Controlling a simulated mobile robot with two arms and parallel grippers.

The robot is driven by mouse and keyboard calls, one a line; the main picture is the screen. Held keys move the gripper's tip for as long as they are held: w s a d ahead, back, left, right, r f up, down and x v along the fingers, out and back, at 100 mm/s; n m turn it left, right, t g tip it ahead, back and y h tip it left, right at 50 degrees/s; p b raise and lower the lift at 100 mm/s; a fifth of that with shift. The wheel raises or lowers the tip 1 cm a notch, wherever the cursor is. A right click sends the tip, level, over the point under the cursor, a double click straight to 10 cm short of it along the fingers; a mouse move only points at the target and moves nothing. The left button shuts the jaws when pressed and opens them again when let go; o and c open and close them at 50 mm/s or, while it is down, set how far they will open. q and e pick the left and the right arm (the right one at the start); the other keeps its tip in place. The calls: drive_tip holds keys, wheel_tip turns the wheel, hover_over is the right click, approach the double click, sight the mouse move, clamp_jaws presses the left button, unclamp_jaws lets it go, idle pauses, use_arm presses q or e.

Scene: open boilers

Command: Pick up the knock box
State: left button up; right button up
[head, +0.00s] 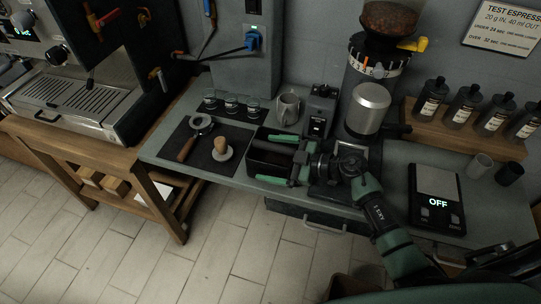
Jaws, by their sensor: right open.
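The knock box (259,147) appears as a dark open-topped box on the grey counter, right of the dark mat. My right gripper (270,159) comes in from the right with its green fingers spread. One finger lies by the box's far side and the other by its front side, so part of the box shows between them. I cannot tell whether either finger touches it. The gripper covers the box's right part. My left gripper is not in view.
A dark mat (190,160) holds a portafilter (186,150) and a tamper (221,149). Small glasses (231,105), a mug (288,109) and a grinder (371,110) stand behind. A scale (437,199) lies at right, near bottles (463,105) on a wooden stand.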

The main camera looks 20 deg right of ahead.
drive_tip(key=shift+w+a, duration=0.15)
drive_tip(key=shift+r, duration=0.1)
drive_tip(key=shift+s, duration=0.25)
drive_tip(key=c, duration=2)
drive_tip(key=shift+w+r, duration=0.1)
drive_tip(key=shift+r, duration=0.1)
